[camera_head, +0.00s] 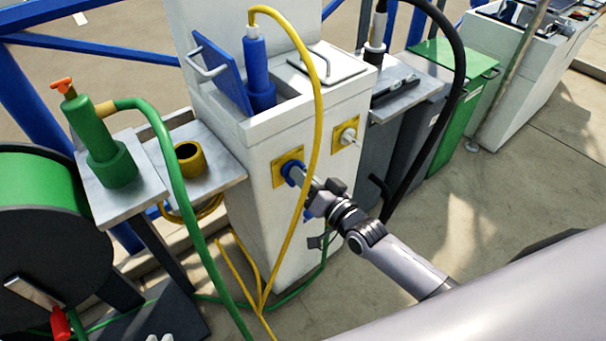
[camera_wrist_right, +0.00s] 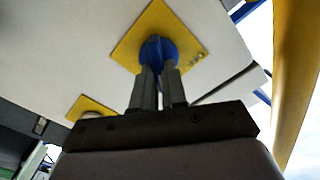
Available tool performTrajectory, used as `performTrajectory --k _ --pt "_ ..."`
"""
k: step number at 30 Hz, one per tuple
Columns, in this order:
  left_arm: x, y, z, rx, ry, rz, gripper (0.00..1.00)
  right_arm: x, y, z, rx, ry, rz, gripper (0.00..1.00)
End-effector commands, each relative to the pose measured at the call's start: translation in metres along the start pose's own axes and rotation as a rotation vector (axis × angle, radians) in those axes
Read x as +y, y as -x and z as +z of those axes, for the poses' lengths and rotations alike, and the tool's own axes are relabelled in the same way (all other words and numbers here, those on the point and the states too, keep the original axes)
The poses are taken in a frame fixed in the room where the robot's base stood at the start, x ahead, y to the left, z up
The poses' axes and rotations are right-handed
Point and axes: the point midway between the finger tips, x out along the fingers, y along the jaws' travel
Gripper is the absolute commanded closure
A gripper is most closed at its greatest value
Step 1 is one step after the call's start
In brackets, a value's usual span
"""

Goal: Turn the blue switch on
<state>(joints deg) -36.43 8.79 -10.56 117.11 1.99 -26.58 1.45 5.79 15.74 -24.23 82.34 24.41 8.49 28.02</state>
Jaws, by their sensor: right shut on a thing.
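The blue switch (camera_head: 289,170) is a round knob on a yellow square plate on the front of a white pedestal. It also shows in the right wrist view (camera_wrist_right: 158,48). My right gripper (camera_head: 303,179) reaches in from the lower right. Its two fingers (camera_wrist_right: 157,70) are shut on the blue switch, one on each side, and partly hide it. The knob's exact angle is hard to read. Two pale tips, probably of my left gripper (camera_head: 160,338), barely show at the bottom edge, away from the pedestal.
A white knob (camera_head: 348,136) on a second yellow plate sits to the right. A yellow hose (camera_head: 313,110) hangs in front of the white pedestal (camera_head: 262,225). A green hose (camera_head: 176,185) and a hose reel (camera_head: 40,190) stand left. Clear floor (camera_head: 480,215) lies at right.

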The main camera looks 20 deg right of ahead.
Motion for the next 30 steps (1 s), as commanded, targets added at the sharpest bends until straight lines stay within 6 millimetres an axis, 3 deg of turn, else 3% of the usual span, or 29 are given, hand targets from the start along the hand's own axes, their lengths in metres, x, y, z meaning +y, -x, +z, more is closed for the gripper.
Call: performTrajectory --k 12,27,30 --pt "-0.0005 0.0003 -0.0004 0.000 -0.003 0.000 0.79 0.0016 0.0002 0.0005 -0.001 -0.165 0.000 1.00" --pt "0.0007 0.0000 -0.0011 0.003 0.004 0.000 0.79 0.0017 0.0001 0.0005 -0.001 -0.187 0.001 1.00" --pt "0.0012 -0.0002 -0.0013 0.003 0.007 0.000 0.79 0.0016 0.0001 0.0005 -0.001 -0.186 0.001 0.62"
